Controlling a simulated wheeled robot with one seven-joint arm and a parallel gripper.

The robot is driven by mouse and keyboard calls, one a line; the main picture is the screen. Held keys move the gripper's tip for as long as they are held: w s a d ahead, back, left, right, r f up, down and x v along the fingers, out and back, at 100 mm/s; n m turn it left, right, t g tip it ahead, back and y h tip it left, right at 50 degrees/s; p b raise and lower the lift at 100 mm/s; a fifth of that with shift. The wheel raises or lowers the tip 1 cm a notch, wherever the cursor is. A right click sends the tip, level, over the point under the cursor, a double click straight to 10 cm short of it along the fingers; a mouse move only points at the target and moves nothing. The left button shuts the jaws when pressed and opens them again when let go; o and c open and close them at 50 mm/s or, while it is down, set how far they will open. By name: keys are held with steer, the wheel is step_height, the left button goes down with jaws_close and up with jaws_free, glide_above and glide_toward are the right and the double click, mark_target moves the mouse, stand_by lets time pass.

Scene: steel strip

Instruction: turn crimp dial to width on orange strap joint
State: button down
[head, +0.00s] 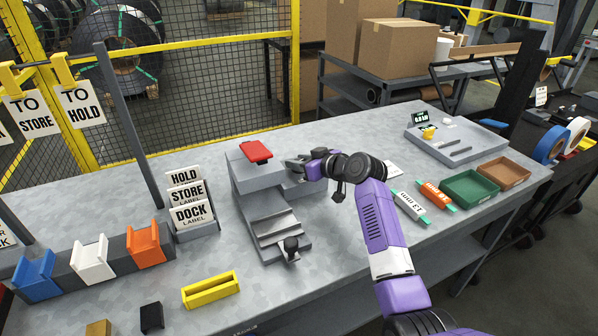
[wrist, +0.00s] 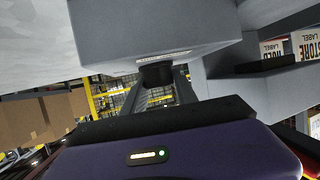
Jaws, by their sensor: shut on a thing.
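The grey crimp machine (head: 268,178) stands mid-table, with a red pad on top, a sloped bed and a black-knobbed lever in front. My gripper (head: 298,163) is at the right side of its upper head. In the wrist view my gripper (wrist: 160,85) is shut on a dark dial (wrist: 156,74) under the grey head (wrist: 150,30). The dial is hidden in the head view, and I cannot read its setting. The orange strap joint (head: 436,195), with a label and green ends, lies on the table at right, beside a white one (head: 409,207).
A green tray (head: 470,188) and a brown tray (head: 505,172) lie at right, with a scale-like unit (head: 455,140) behind. Label holders (head: 190,205) stand left of the machine. Blue, white and orange holders line the left, and a yellow block (head: 210,291) lies in front.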

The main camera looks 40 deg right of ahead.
steer(key=n+y+b, duration=0.2)
steer(key=b, duration=0.1)
steer(key=n+y+b, duration=0.1)
steer(key=b, duration=0.1)
steer(key=shift+f+g+y, duration=0.3)
steer(key=shift+y, duration=0.1)
steer(key=n+y+b, duration=0.1)
steer(key=b, duration=0.1)
steer(key=n+g+y+b, duration=0.1)
steer(key=shift+r+n+b, duration=0.2)
steer(key=shift+n+b, duration=0.1)
steer(key=shift+b, duration=0.1)
steer(key=shift+r+y, duration=0.1)
steer(key=shift+y, duration=0.2)
steer(key=c, duration=1)
jaws_free()
steer(key=shift+o, duration=0.2)
steer(key=shift+v, duration=3.9)
